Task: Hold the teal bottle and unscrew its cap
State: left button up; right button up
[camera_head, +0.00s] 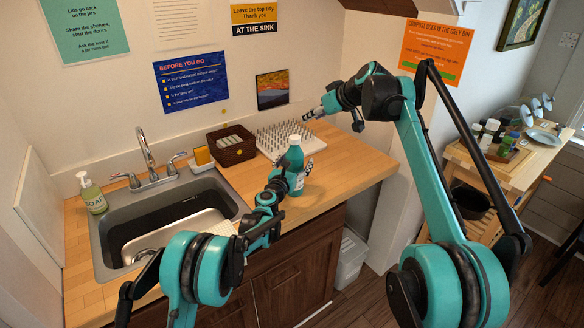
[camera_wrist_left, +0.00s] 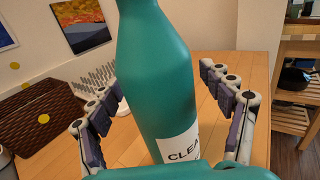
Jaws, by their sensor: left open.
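The teal bottle (camera_head: 294,162) stands upright on the wooden counter, right of the sink. Its small dark cap (camera_head: 295,138) shows on top in the head view. In the left wrist view the bottle (camera_wrist_left: 158,75) fills the middle, with a white label lettered "CLEA" and its top cut off. My left gripper (camera_head: 293,180) is open around the bottle. In the wrist view the fingers (camera_wrist_left: 165,95) lie on either side, with visible gaps to it. My right gripper (camera_head: 314,113) hangs above and behind the bottle, clear of the cap; its finger opening is too small to judge.
A pegged drying rack (camera_head: 283,138) and a brown basket (camera_head: 232,150) stand behind the bottle. The sink (camera_head: 160,222), faucet (camera_head: 146,152) and soap bottle (camera_head: 92,194) are left. The counter (camera_head: 345,172) right of the bottle is bare. A side table (camera_head: 520,165) stands far right.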

pick_arm(q)
jog(key=shift+x, duration=1.05)
jog(key=shift+s, duration=0.1)
jog(key=c, duration=1.4)
jog(key=shift+c, duration=0.2)
grip_shut()
